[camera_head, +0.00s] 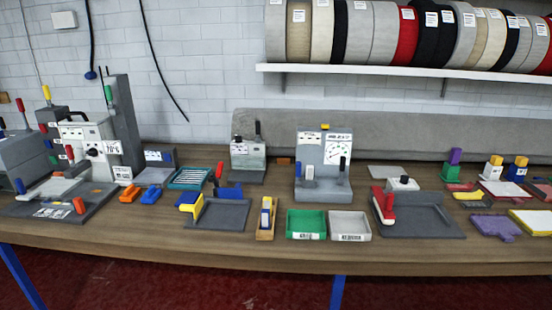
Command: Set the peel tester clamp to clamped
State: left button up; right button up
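A grey upright tester with a white dial face (338,149) stands at the middle of the bench and looks like the peel tester. A black upright handle (342,165) stands at its front right, and a small white block (309,171) at its front left. The handle may be the clamp lever; whether the clamp is open or clamped is too small to tell. A yellow piece (325,127) sits on top. Neither gripper can be made out in the head view.
In front of the tester are a green tray (306,236) and a light grey tray (350,238). A smaller grey device (248,155) stands to its left, and a red-handled fixture (430,222) to its right. Machines crowd the left end; tape rolls line the shelf (400,71) above.

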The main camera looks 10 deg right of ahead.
aim_at(298, 164)
jog(key=i+j+z, duration=0.15)
jog(key=j, duration=0.2)
jog(key=i+j+z, duration=0.1)
jog(key=i+j, duration=0.15)
jog(key=i+j+z, duration=0.15)
jog(key=j, duration=0.35)
jog(key=i+j+z, duration=0.1)
jog(key=j, duration=0.3)
jog(key=i+j+z, duration=0.15)
jog(key=i+j, duration=0.15)
jog(key=j, duration=0.15)
jog(key=i+j+z, duration=0.15)
jog(key=j, duration=0.25)
jog(key=j+z, duration=0.1)
jog(key=j, duration=0.35)
jog(key=i+j+z, duration=0.15)
jog(key=j, duration=0.3)
